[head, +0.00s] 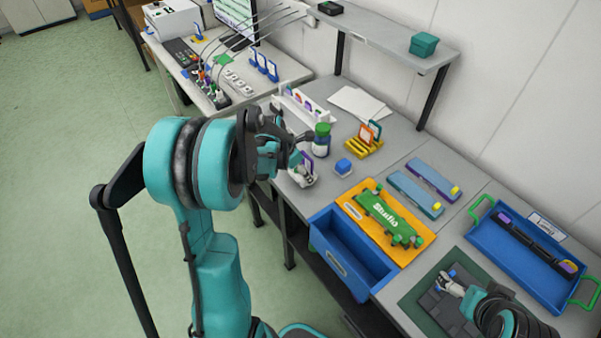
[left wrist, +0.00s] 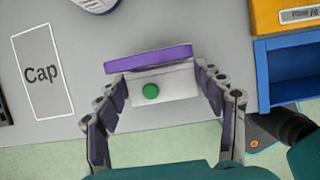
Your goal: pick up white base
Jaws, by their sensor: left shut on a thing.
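The white base (left wrist: 175,80) carries an upright purple plate (left wrist: 150,58) and a green button. In the left wrist view it sits between the two fingers of my left gripper (left wrist: 162,84), which is shut on it. In the head view the base (head: 303,178) shows at the table's left edge, just below my left gripper (head: 292,148), partly hidden by it. I cannot tell whether it touches the table. My right gripper (head: 455,286) is at the lower right over a dark mat; its jaw state is unclear.
An open blue drawer (head: 335,262) juts out at the front. An orange tray (head: 352,210) holds a green Studio piece. A blue tray (head: 500,255) lies at right.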

